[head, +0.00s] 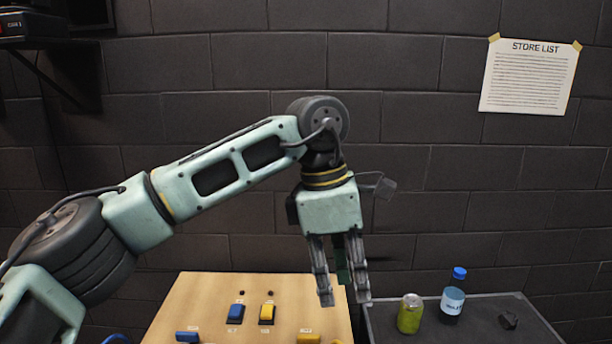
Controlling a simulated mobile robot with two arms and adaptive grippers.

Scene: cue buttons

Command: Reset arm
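My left arm reaches in from the left and bends down at the wrist. My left gripper (344,300) points downward with its fingers apart and nothing visible held between them. It hangs over the right edge of a light wooden board (205,290). On the board are a blue button (236,311) and a yellow button (267,312). Nearer the front, another blue button (187,336) and another yellow button (308,338) are partly cut off by the frame's lower edge. I cannot tell the gripper's exact height above the board. My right gripper is not in view.
A store list (530,77) hangs on the dark block wall. A shelf (40,45) juts out at upper left.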

